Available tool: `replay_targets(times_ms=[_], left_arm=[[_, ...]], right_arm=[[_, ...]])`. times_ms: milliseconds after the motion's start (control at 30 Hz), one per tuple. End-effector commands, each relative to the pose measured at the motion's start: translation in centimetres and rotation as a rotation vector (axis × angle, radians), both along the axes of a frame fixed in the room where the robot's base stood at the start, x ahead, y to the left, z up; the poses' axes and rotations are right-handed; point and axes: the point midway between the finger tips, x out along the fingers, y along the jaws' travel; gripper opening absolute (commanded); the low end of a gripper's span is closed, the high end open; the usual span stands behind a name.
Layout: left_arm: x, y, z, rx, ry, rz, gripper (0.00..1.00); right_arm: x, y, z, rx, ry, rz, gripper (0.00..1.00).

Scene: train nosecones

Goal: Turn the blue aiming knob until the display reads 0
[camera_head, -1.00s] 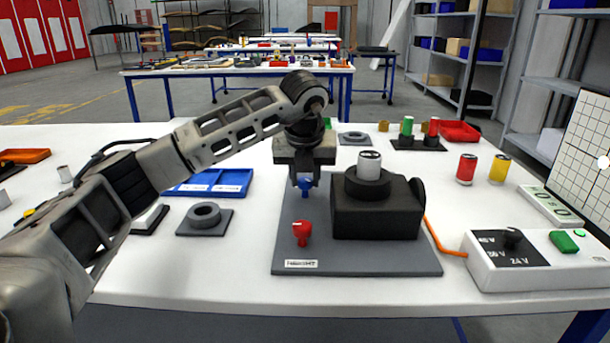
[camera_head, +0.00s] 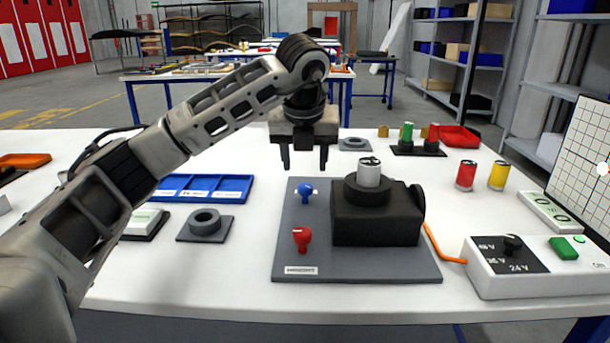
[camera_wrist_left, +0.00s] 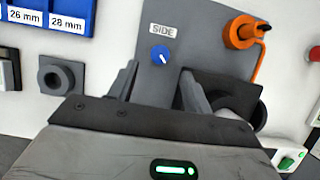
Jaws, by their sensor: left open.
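The blue knob (camera_head: 305,191) stands on the grey base plate (camera_head: 290,230), behind the red knob (camera_head: 302,238). My left gripper (camera_head: 304,166) is open and empty, raised just above the blue knob and apart from it. In the left wrist view the blue knob (camera_wrist_left: 161,54) has a white pointer mark and sits beside a SIDE label (camera_wrist_left: 163,31), just beyond the open fingers (camera_wrist_left: 160,80). The display (camera_head: 551,212) lies at the right, by the grid board. It shows dark digits that look like zeros, too small to read surely. My right gripper is not in view.
A black block (camera_head: 376,222) with a silver cylinder (camera_head: 369,172) stands on the plate, right of the knobs. A voltage box (camera_head: 535,266), an orange cable (camera_head: 440,248) and a grid board (camera_head: 585,160) are at the right. A grey ring (camera_head: 205,222) and blue tray (camera_head: 215,189) are left.

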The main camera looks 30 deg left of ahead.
Motion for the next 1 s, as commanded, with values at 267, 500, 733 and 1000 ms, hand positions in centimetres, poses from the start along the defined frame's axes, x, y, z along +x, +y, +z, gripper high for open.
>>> replay_targets(times_ms=[267, 500, 733, 1000], left_arm=[[-2.1, -1.3, 6.1, 0.0, -0.004, -0.001, 0.5], [-2.9, -1.8, 8.5, 0.001, -0.002, 0.0, 0.5], [-3.0, -1.9, 8.5, -0.001, 0.001, 0.0, 0.5], [-3.0, -1.9, 8.5, -0.001, 0.001, 0.0, 0.5]], right_arm=[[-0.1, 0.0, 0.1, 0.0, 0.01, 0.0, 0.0], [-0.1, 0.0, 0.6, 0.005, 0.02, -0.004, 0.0], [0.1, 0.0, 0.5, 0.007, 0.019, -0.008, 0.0], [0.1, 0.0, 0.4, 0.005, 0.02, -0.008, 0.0]])
